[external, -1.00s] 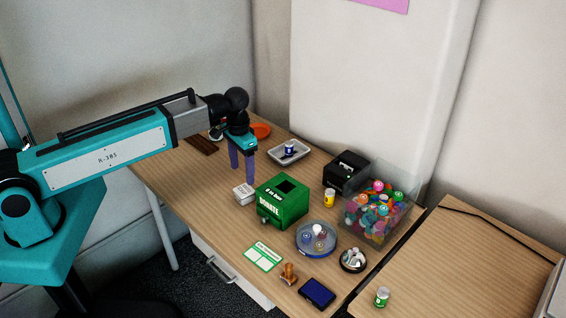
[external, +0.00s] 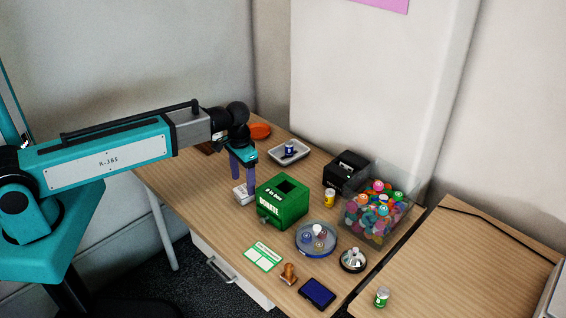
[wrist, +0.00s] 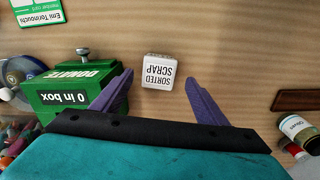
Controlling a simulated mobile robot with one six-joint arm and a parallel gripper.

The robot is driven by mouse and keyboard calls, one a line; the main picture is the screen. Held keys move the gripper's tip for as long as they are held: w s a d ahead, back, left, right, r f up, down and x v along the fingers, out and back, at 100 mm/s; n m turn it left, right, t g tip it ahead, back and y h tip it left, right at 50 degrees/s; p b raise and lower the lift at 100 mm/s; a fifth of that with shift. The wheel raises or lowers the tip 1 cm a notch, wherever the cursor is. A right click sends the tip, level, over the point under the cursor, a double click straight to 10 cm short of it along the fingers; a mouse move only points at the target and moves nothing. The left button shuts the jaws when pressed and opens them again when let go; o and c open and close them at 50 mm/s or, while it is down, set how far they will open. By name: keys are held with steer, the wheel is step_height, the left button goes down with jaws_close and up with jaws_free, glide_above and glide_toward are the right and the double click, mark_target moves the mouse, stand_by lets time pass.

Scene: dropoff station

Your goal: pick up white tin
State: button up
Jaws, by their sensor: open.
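The white tin (wrist: 158,71) shows in the wrist view as a small white block labelled "SORTED SCRAP", lying between and just beyond my two purple fingers. In the external view the white tin (external: 241,197) stands on the table, left of the green donation box, partly hidden by a finger. My gripper (external: 242,184) points down over it, with the fingers apart and nothing held. In the wrist view my gripper (wrist: 160,88) is open, one finger on each side of the tin.
The green donation box (external: 283,207) stands close to the right of the tin. A grey tray (external: 274,153) lies behind. A clear bin of colourful pieces (external: 372,243) and a black box (external: 335,183) stand at the right. Bare table lies left of the tin.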

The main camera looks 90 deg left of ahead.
mark_target(244, 190)
steer(key=shift+f, duration=0.15)
steer(key=shift+d+f+p, duration=0.1)
steer(key=shift+f+p, duration=1)
steer(key=shift+f, duration=1.35)
steer(key=c, duration=1.2)
